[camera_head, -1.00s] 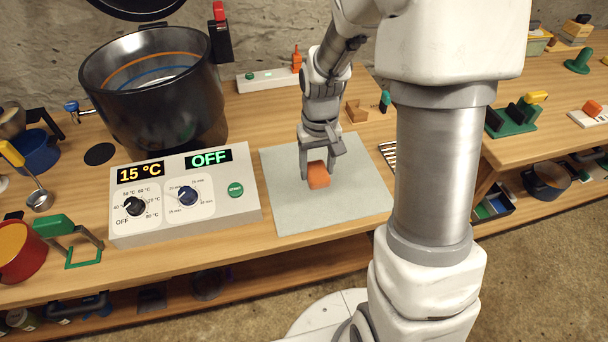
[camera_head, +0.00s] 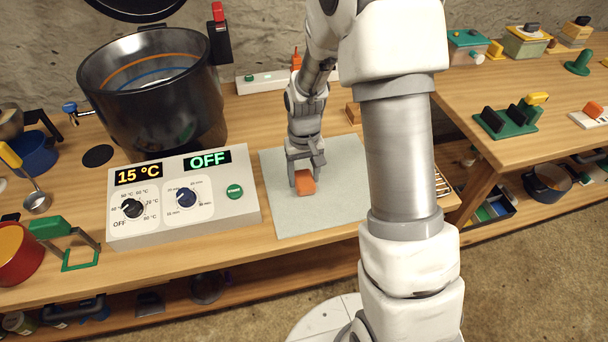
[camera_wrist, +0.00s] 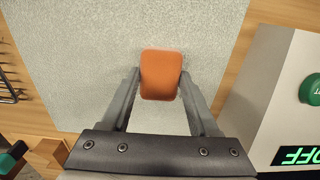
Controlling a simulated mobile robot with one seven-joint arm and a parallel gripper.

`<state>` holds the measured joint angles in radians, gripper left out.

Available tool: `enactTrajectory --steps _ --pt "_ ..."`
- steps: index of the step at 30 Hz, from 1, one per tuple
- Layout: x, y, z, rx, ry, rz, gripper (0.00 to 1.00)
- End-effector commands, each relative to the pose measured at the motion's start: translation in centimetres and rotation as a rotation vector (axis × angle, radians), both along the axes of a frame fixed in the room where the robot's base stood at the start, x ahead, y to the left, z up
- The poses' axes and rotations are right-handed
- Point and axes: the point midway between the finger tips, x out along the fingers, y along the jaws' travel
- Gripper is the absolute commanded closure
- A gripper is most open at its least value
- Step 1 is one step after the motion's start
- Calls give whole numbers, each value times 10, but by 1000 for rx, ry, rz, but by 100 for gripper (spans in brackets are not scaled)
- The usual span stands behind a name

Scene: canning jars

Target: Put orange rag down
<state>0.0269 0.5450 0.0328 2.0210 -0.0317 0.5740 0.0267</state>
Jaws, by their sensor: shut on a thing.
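The orange rag (camera_head: 306,186) is a small folded block between the fingertips of my gripper (camera_head: 305,177). It also shows in the wrist view (camera_wrist: 161,75), with a finger of my gripper (camera_wrist: 160,88) against each side. My gripper is shut on it and points down over the grey mat (camera_head: 335,205). The rag is over the left part of the mat, low near its surface. I cannot tell whether its underside touches the mat.
A control box (camera_head: 180,222) stands close left of the mat, reading 15 °C and OFF. A large black pot (camera_head: 155,110) is behind it. A white strip (camera_head: 262,84) lies at the back. Most of the mat is bare.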

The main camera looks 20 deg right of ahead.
Motion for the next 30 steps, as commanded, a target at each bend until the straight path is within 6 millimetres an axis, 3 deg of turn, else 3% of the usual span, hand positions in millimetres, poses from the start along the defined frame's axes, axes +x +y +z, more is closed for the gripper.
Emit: enactTrajectory --steps 3,4,8,20,30 --pt "0 0 -5 0 0 0 83" --pt "0 0 -3 0 0 0 33" --pt "0 0 -3 0 0 0 10" --pt "0 0 4 0 0 0 9" --pt "1 0 72 0 -5 -1 9"
